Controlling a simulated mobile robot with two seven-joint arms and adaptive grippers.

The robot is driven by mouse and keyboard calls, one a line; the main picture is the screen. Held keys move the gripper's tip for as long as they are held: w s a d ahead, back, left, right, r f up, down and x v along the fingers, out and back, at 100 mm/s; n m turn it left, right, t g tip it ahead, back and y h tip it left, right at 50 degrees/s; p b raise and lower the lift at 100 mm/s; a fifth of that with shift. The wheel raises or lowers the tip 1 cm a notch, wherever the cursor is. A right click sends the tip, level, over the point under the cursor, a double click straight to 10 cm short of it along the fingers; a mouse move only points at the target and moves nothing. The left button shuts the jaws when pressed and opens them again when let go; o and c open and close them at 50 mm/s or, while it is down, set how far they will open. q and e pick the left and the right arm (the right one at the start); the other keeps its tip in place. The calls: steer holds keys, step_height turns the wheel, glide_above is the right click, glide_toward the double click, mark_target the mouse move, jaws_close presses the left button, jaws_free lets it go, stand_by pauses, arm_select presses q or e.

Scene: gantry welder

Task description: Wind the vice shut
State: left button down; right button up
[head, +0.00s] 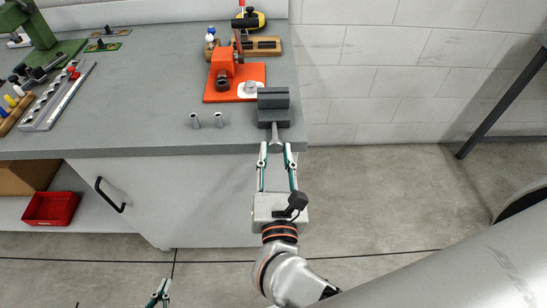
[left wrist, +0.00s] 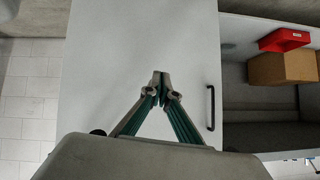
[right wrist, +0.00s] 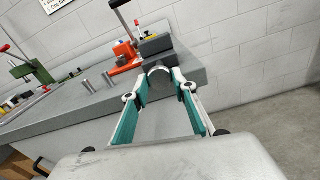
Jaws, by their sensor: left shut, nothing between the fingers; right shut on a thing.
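The dark grey vice (head: 273,106) stands at the front right corner of the workbench; it also shows in the right wrist view (right wrist: 156,48). Its light grey handle part (head: 275,135) sticks out over the bench's front edge. My right gripper (head: 276,147) reaches it from the front. Its fingers sit on either side of the handle's rounded end in the right wrist view and are shut on it. The gap between the vice jaws is hard to make out. My left gripper (head: 160,288) is low in front of the bench, its fingertips together and empty in the left wrist view (left wrist: 161,88).
Two small metal cylinders (head: 207,121) stand left of the vice on the workbench (head: 140,110). An orange fixture (head: 233,82) stands behind it. A cabinet handle (head: 109,195) juts out below, near a red bin (head: 50,208).

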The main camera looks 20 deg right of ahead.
steer(key=f+m+b, duration=0.1)
steer(key=m+b, duration=0.2)
steer(key=shift+f, duration=0.1)
steer(key=shift+m+b, duration=0.4)
steer(key=shift+b, duration=0.15)
steer(key=m+b, duration=0.2)
steer(key=shift+b, duration=0.35)
steer(key=shift+r+m+b, duration=0.2)
steer(key=shift+m+b, duration=0.35)
steer(key=shift+m, duration=0.15)
steer(key=shift+r+m+b, duration=0.15)
steer(key=shift+m+b, duration=0.4)
steer(key=shift+m, duration=0.15)
arm_select(q)
steer(key=f, duration=0.1)
steer(key=w+d+f, duration=0.1)
steer(key=f, duration=0.1)
steer(key=shift+w+d, duration=0.1)
steer(key=shift+d, duration=0.1)
steer(key=shift+d+r+h, duration=0.15)
steer(key=shift+r+h, duration=0.1)
steer(key=shift+h, duration=0.05)
arm_select(e)
steer(key=shift+r, duration=0.2)
arm_select(q)
steer(key=shift+w, duration=0.1)
arm_select(e)
steer(key=o, duration=1.1)
arm_select(q)
steer(key=shift+w+d, duration=0.1)
